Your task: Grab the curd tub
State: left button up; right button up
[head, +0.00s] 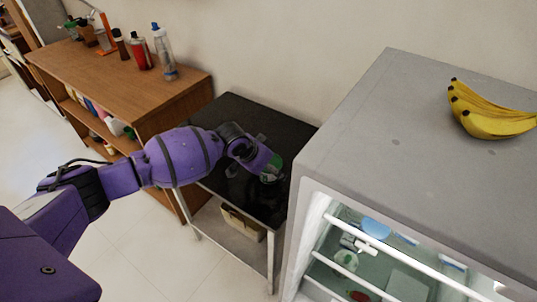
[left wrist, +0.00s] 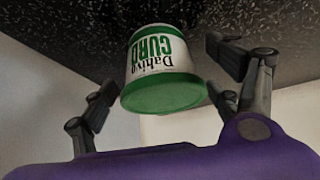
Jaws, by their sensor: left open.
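The curd tub (left wrist: 165,60) is white with green bands, a green lid and "Dahiyo CURD" lettering, and appears upside down in the left wrist view. It is against a black speckled top. In the head view only a green bit of it (head: 275,162) shows beside my left gripper (head: 268,180). The left gripper is open, with one finger on each side of the tub in the left wrist view (left wrist: 160,68). Gaps show between the fingers and the tub. My right gripper is in neither view.
The black-topped table (head: 245,108) stands between a wooden shelf unit (head: 135,85) with bottles and a grey fridge (head: 365,120). The fridge's side is close to the gripper's right. Bananas (head: 490,115) lie on the fridge. A box (head: 240,222) sits on the table's lower shelf.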

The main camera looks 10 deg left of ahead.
pick_arm(q)
jog(key=shift+w+r, duration=0.1)
jog(key=shift+c, duration=0.9)
jog(key=c, duration=1.4)
jog(key=shift+o, duration=0.2)
